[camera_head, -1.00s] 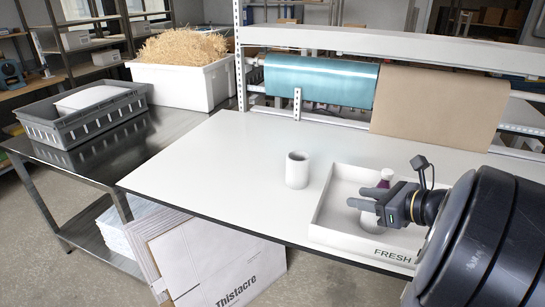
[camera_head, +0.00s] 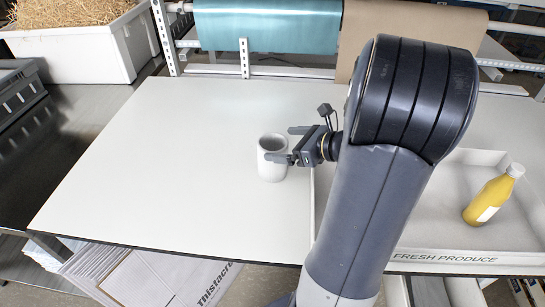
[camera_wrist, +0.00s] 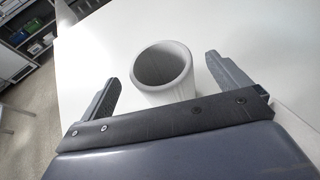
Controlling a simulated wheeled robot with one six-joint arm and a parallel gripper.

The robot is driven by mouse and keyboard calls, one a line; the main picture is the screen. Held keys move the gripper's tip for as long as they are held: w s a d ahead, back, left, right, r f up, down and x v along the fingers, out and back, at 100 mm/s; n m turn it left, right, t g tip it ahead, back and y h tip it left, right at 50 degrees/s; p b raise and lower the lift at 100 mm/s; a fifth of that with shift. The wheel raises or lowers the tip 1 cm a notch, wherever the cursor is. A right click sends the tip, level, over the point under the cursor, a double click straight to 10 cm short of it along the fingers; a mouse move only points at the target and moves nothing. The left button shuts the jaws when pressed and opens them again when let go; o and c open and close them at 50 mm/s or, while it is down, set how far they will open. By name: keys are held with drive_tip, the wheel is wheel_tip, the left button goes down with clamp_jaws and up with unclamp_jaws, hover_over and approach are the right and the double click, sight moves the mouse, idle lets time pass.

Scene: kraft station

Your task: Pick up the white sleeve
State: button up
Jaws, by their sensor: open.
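The white sleeve (camera_head: 271,160) is a hollow open-topped cylinder standing upright on the white table. In the wrist view the sleeve (camera_wrist: 164,75) lies between the two fingers, with its dark inside showing. My gripper (camera_head: 284,144) is open, its fingers reaching to either side of the sleeve in the head view. In the wrist view my gripper (camera_wrist: 170,80) has a finger left and right of the sleeve, with a gap on both sides. Whether either finger touches the sleeve is not clear in the head view.
A white tray (camera_head: 445,257) marked FRESH PRODUCE stands right of the sleeve, partly behind my arm. A yellow bottle (camera_head: 494,194) leans in it. A teal roll (camera_head: 268,27) and a brown paper roll (camera_head: 412,22) hang at the back. The table left of the sleeve is clear.

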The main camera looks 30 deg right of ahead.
sight(262, 142)
drive_tip(key=shift+x, duration=2.25)
drive_tip(key=shift+a+r, duration=0.1)
drive_tip(key=shift+c, duration=0.5)
drive_tip(key=c, duration=0.6)
